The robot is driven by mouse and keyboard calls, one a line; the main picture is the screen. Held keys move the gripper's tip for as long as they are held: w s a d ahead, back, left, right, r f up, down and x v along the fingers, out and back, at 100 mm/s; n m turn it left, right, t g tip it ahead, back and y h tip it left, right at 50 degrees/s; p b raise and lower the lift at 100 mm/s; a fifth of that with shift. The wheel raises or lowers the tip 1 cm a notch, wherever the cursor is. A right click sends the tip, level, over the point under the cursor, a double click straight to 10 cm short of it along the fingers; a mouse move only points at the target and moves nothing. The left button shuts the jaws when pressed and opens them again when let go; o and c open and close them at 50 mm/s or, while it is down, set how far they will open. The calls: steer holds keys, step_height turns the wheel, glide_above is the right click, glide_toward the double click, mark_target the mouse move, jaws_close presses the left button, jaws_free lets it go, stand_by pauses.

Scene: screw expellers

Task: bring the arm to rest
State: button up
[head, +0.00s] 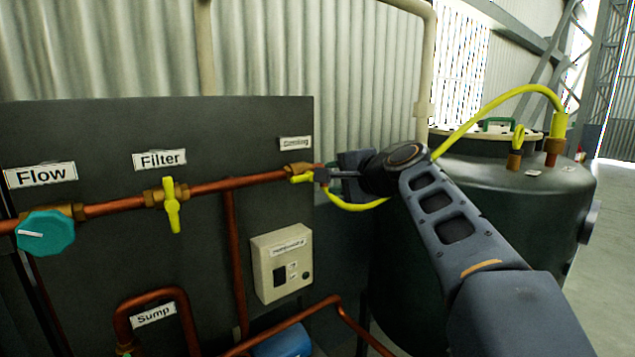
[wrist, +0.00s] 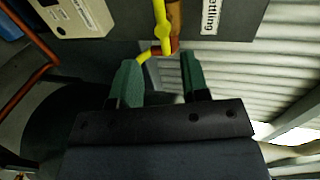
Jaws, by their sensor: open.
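My gripper (head: 328,174) is at the right end of the copper pipe, close to the valve with a yellow handle (head: 301,178) under the small label. In the wrist view the two green fingers of my gripper (wrist: 160,66) stand apart with nothing gripped between them. The yellow handle (wrist: 162,24) lies just beyond the fingertips there, in line with the gap. Whether a finger touches the valve or hose cannot be told. My arm reaches in from the lower right and hides part of the tank.
A yellow hose (head: 497,106) arcs over my arm to the dark green tank (head: 565,200) and passes below my gripper. The dark panel (head: 100,130) carries a teal Flow knob (head: 45,233), a yellow Filter handle (head: 171,206) and a beige control box (head: 282,263). Open floor lies far right.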

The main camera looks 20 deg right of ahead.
steer(key=s+f+n+g+h+p, duration=0.1)
steer(key=s+f+n+g, duration=0.15)
steer(key=f, duration=0.45)
steer(key=s+f+n+g+h+p, duration=0.1)
steer(key=s+f+n+g, duration=0.15)
steer(key=f, duration=0.35)
steer(key=s+a+f+n+g+h+p, duration=0.1)
steer(key=s+f+n+p, duration=0.3)
steer(key=s, duration=0.4)
steer(key=s+a+f+n+g+h+p, duration=0.2)
steer(key=s+f+n+g+p, duration=0.2)
steer(key=s+p, duration=0.2)
steer(key=shift+s+n+h, duration=0.3)
steer(key=shift+s, duration=0.9)
steer(key=shift+c, duration=0.4)
